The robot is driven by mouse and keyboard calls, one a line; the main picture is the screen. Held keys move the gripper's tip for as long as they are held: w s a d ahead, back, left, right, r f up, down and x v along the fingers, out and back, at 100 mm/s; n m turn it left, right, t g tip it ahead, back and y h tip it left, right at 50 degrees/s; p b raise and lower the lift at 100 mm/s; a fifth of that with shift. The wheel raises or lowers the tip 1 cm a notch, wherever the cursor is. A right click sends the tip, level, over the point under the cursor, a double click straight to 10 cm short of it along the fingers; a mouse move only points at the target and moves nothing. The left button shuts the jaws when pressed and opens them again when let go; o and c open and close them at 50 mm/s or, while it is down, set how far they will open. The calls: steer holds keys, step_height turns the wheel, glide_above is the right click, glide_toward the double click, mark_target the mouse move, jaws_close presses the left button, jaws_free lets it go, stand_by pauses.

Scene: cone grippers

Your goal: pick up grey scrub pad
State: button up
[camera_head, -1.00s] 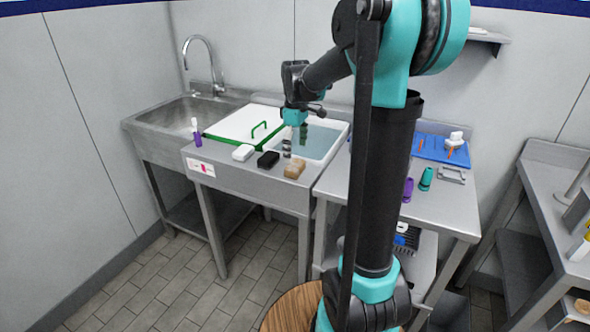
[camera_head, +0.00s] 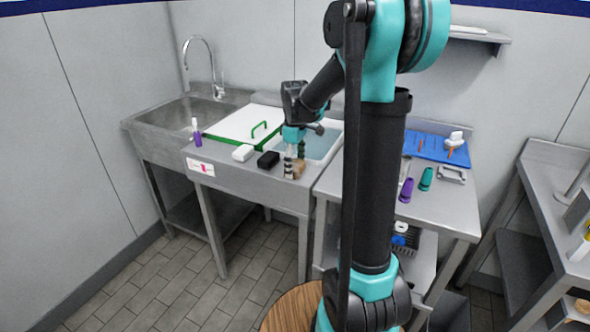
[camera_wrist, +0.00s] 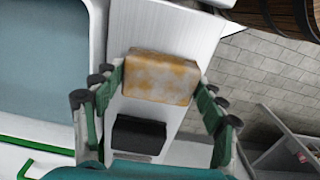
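A dark, nearly black pad (camera_head: 268,160) lies on the steel counter; it also shows in the wrist view (camera_wrist: 138,135). It is the closest match to the grey scrub pad. A mottled tan and greyish block (camera_head: 299,170) lies to its right and shows in the wrist view (camera_wrist: 161,78). My gripper (camera_head: 294,170) is open and points down over this tan block. In the wrist view its fingers (camera_wrist: 158,82) stand on either side of the block, with no clear contact. The dark pad lies nearer the gripper's palm in that view. My fingers partly hide the tan block in the head view.
A white block (camera_head: 243,153) lies left of the dark pad, and a purple bottle (camera_head: 197,137) beyond it. Behind are a water-filled basin (camera_head: 322,143) and a white board with a green handle (camera_head: 262,122). The counter's front edge is close.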

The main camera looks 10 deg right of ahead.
mark_target(295, 164)
steer(key=c, duration=0.3)
step_height(295, 164, up, 20)
stand_by(0.6)
stand_by(0.5)
